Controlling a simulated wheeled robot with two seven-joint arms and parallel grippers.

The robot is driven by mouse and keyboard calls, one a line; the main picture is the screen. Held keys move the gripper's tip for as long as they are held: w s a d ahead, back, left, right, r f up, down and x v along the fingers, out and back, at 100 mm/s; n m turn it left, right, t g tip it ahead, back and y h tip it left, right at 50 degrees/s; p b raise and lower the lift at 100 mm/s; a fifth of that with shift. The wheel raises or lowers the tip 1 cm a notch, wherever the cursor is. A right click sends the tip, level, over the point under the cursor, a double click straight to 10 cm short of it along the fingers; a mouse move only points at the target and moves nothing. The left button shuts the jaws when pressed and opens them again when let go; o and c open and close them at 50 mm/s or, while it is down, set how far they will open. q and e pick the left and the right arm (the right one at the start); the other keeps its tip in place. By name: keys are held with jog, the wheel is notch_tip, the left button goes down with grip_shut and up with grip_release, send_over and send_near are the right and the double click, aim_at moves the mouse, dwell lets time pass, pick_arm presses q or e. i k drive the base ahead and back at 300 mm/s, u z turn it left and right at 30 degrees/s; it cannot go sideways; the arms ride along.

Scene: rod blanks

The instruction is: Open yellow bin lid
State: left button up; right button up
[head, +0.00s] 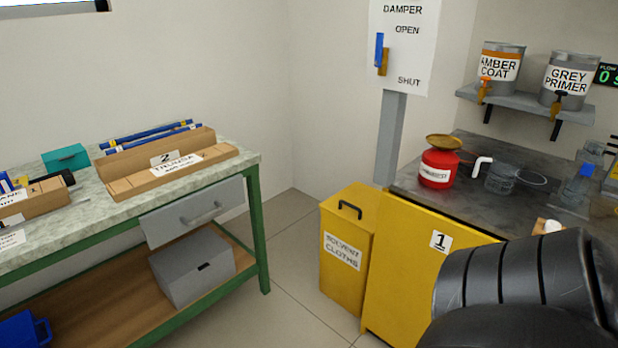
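The yellow bin (344,260) stands on the floor between the green-legged workbench and the yellow cabinet. A white label on its front reads "SOLVENT CLOTHS". Its yellow lid (362,205) is down and has a dark handle (349,210) on top. My black arm comes in at the lower right, in front of the cabinet and counter, and its gripper is outside the view. My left gripper does not show either. Nothing touches the bin lid.
The yellow cabinet (405,275) marked 1 stands close at the bin's right. On its counter (465,205) are a red can (437,172) and a glass jug (502,178). The workbench (235,165) with a grey drawer (195,212) is at left. Floor (300,225) between is clear.

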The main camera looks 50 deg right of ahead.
aim_at(357, 203)
jog(key=z, duration=0.45)
jog(key=i, duration=1.05)
jog(key=z, duration=1.55)
jog(key=i, duration=1.3)
jog(key=z, duration=0.1)
